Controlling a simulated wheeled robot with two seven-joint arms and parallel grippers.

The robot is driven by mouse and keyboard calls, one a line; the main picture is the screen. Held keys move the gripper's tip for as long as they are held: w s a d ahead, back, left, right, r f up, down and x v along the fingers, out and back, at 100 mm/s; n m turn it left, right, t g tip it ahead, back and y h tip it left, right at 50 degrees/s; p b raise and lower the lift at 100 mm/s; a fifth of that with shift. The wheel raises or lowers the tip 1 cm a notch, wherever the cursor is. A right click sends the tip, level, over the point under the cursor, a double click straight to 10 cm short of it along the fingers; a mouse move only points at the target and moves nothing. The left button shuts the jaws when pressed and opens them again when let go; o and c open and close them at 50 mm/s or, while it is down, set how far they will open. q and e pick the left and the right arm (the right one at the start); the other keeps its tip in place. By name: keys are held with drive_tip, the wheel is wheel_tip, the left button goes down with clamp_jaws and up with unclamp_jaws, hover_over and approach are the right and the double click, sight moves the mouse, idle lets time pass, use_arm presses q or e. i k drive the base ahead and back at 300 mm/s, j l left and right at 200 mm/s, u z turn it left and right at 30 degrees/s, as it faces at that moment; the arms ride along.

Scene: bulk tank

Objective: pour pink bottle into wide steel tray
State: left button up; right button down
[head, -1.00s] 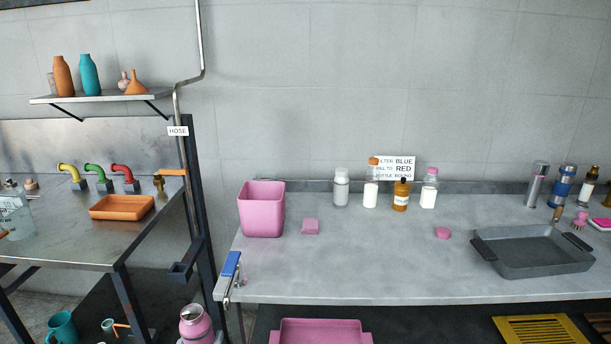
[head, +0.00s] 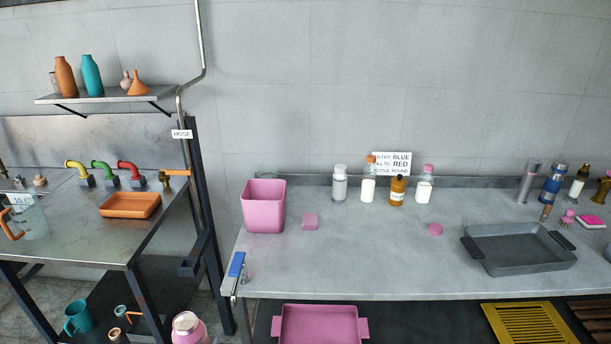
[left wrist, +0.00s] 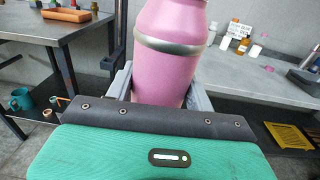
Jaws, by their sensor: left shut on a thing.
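The pink bottle (head: 188,330), with a steel band, shows at the bottom edge of the head view, its lower part cut off. In the left wrist view the pink bottle (left wrist: 168,62) stands between the grey fingers of my left gripper (left wrist: 160,88), which is shut on it. Its top is out of that frame. The wide steel tray (head: 520,262), dark grey with two handles, rests on the right part of the grey bench, well to the right of the bottle. It looks empty. My right gripper is in neither current view.
A pink bin (head: 263,208), pink blocks and several small bottles stand on the bench (head: 340,265). A blue-handled tool (head: 237,264) is at its left front corner. A steel table (head: 75,230) with an orange tray (head: 130,205) and a dark post (head: 205,220) stand left.

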sight(510, 249)
drive_tip(key=i+l+z, duration=0.1)
drive_tip(key=i+l, duration=0.2)
drive_tip(key=l, duration=0.4)
drive_tip(key=i+l+z, duration=0.15)
drive_tip(key=i+l, duration=0.2)
drive_tip(key=l, duration=0.3)
drive_tip(key=i+l+z, duration=0.1)
drive_tip(key=i+l, duration=0.25)
drive_tip(key=l, duration=0.3)
drive_tip(key=i+l+z, duration=0.15)
drive_tip(key=i+l, duration=0.25)
drive_tip(key=l, duration=0.2)
drive_tip(key=i+l+z, duration=0.1)
drive_tip(key=i+l, duration=0.3)
drive_tip(key=l, duration=0.15)
